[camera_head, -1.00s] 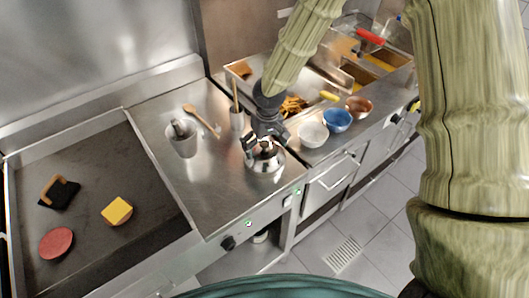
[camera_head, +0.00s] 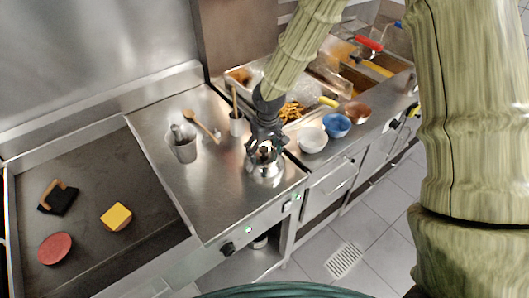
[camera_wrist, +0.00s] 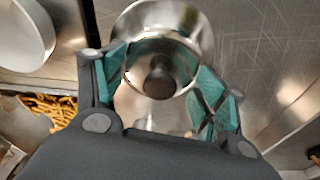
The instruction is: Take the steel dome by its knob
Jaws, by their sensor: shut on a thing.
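The steel dome (camera_head: 266,170) stands on the steel counter near its front edge, left of the white bowl. In the wrist view the shiny dome (camera_wrist: 190,22) lies below my gripper, with its dark round knob (camera_wrist: 160,82) between the teal finger pads. My gripper (camera_head: 264,150) is over the top of the dome and shut on the knob. In the wrist view my gripper (camera_wrist: 160,80) has a finger on each side of the knob. The exact contact of the pads is partly hidden. The dome looks upright and appears to rest on the counter.
A white bowl (camera_head: 312,140), a blue bowl (camera_head: 336,126) and a copper bowl (camera_head: 357,112) stand to the right. A metal pot (camera_head: 182,145) and wooden spoon (camera_head: 203,126) are behind left. A griddle (camera_head: 85,240) holds a patty and cheese. Fries (camera_head: 291,111) lie behind.

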